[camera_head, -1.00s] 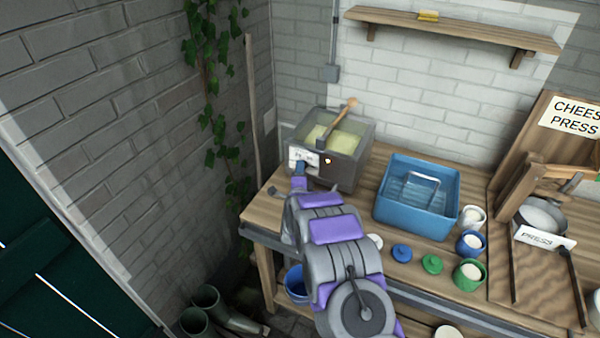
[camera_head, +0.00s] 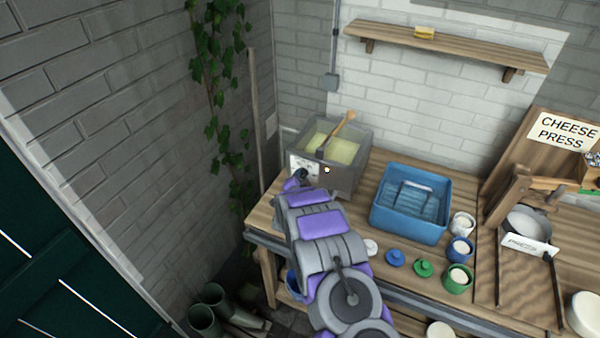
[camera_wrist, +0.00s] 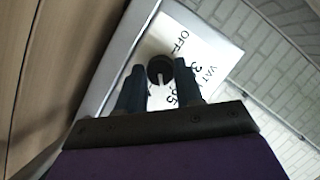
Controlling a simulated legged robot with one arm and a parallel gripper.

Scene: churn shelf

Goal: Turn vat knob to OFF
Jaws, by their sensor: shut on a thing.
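The vat (camera_head: 345,178) is a grey, see-through-sided box with pale yellow contents, standing at the left end of the bench. Its white label panel (camera_head: 296,160) is on the front left, with a small indicator light (camera_head: 326,170) beside it. My gripper (camera_head: 302,174) is at this panel. In the wrist view the round black vat knob (camera_wrist: 160,69) lies between the two fingers of my gripper (camera_wrist: 160,74), which is shut on it. A white mark on the knob points toward the bottom of the picture. "OFF" is printed above and right of the knob; other print is partly hidden by a finger.
A blue tub (camera_head: 410,225) stands right of the vat. Several small pots and lids sit along the bench's front edge. The cheese press (camera_head: 515,205) is further right. A brick wall is behind; boots (camera_head: 205,318) stand on the floor at left.

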